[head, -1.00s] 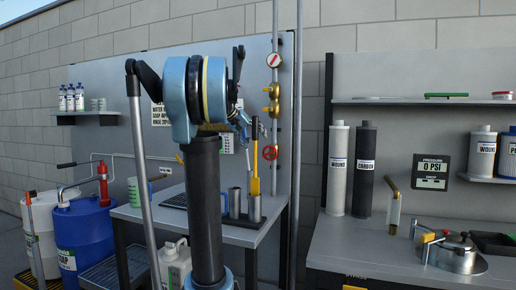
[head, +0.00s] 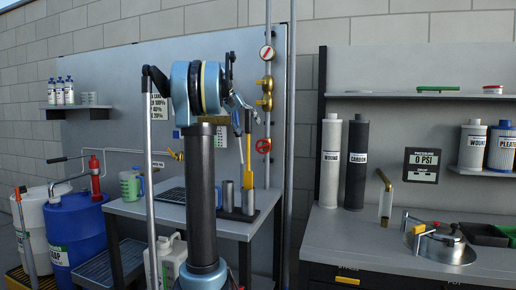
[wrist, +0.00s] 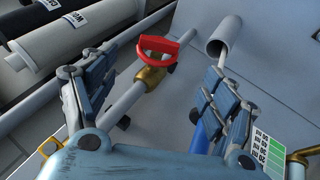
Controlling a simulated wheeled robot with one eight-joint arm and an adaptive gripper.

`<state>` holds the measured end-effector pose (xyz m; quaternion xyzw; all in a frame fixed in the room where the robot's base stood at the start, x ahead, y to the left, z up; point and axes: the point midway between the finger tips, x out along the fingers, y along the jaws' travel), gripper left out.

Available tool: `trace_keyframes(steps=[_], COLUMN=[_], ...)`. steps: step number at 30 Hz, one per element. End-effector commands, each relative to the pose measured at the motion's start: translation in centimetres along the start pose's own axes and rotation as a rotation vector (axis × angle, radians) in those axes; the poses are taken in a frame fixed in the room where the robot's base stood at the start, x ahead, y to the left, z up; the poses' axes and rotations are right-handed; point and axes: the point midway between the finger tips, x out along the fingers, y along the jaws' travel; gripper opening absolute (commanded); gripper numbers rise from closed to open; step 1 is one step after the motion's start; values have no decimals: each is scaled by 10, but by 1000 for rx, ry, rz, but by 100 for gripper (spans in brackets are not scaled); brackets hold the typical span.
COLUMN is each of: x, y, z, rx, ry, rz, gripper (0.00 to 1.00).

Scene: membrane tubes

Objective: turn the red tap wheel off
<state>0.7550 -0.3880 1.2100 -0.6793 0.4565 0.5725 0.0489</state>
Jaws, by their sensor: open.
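The red tap wheel (head: 263,145) is on a thin vertical pipe at the right edge of the grey back panel in the head view. In the wrist view the red wheel (wrist: 165,46) sits on a brass valve body (wrist: 150,78) on a pale pipe, ahead of my gripper. My gripper (wrist: 160,68) is open, with one blue-grey finger on each side of the picture and the valve between and beyond them. Nothing is held. In the head view my gripper (head: 237,103) is partly hidden by my arm, left of and above the wheel. I see no contact.
A yellow-handled tool (head: 248,150) and metal cups (head: 228,194) stand on the table below. A tall grey post (head: 288,130) rises just right of the wheel.

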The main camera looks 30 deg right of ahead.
Motion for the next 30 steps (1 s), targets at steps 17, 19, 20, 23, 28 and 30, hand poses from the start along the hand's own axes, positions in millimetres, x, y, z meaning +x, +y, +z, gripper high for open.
trace_keyframes(steps=[17, 19, 20, 23, 28, 30], x=[98, 106, 109, 115, 120, 120], y=[1, 0, 0, 0, 0, 0], z=[0, 0, 0, 0, 0, 0], rx=[2, 1, 1, 1, 1, 0], ry=[-1, -1, 0, 0, 0, 0], rz=[1, 0, 0, 0, 0, 0], gripper=[78, 78, 78, 78, 78, 78])
